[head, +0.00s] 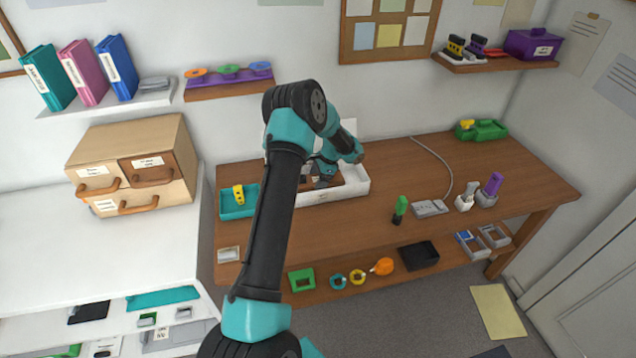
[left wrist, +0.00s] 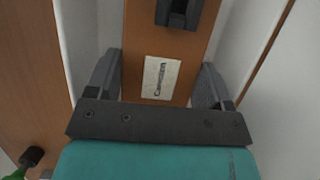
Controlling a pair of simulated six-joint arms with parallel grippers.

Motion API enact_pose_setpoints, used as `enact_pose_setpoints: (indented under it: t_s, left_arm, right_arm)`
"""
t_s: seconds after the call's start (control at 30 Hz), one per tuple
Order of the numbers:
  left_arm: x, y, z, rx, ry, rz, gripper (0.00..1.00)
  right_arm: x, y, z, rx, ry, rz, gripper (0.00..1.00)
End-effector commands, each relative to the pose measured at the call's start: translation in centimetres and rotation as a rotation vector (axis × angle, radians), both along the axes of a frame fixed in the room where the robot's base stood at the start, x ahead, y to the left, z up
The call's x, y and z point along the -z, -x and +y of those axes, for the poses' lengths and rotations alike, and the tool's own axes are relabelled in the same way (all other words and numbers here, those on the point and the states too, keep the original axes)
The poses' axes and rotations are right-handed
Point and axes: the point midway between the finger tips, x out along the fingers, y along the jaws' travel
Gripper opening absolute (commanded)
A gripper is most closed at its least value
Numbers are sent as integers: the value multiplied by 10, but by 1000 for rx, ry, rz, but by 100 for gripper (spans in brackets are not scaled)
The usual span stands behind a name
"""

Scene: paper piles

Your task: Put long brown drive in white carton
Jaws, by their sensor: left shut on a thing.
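The long brown drive (left wrist: 145,45) has a pale printed label and a dark piece at its far end. In the left wrist view it lies between the two fingers of my left gripper (left wrist: 160,82), which is shut on it. The white carton (head: 350,190) stands at the back left of the wooden table, with its raised back part behind the arm. In the head view my left gripper (head: 323,180) is low over the carton, within its outline. The arm hides part of the carton. White walls flank the drive in the wrist view. My right gripper is not in view.
A teal tray (head: 236,212) with a yellow item stands left of the carton. A green item (head: 400,208), a grey device (head: 430,208) and purple-topped holder (head: 490,188) stand to the right. A green tray (head: 482,130) sits at the back. The table's middle is clear.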

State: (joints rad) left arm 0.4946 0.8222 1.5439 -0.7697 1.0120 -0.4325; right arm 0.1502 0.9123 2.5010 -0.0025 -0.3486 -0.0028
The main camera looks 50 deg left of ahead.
Motion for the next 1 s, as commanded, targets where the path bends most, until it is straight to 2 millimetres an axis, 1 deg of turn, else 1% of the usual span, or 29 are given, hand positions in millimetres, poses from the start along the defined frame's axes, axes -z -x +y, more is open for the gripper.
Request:
enact_pose_setpoints:
  t_s: [0.03,0.13,0.53,0.57,0.8,0.83,1.0]
  left_arm:
    - [8,0,0,1,1,2,45]
    - [17,0,0,1,0,1,45]
    - [21,0,0,1,0,0,45]
    - [21,0,0,1,0,0,75]
    - [21,0,0,0,0,0,98]
    - [21,0,0,0,0,0,100]
    - [21,0,0,0,-1,0,100]
  right_arm:
    - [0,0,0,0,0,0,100]
    - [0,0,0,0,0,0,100]
    - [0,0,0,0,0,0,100]
    - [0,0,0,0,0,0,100]
    - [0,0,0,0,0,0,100]
    - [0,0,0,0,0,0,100]
    - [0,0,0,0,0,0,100]
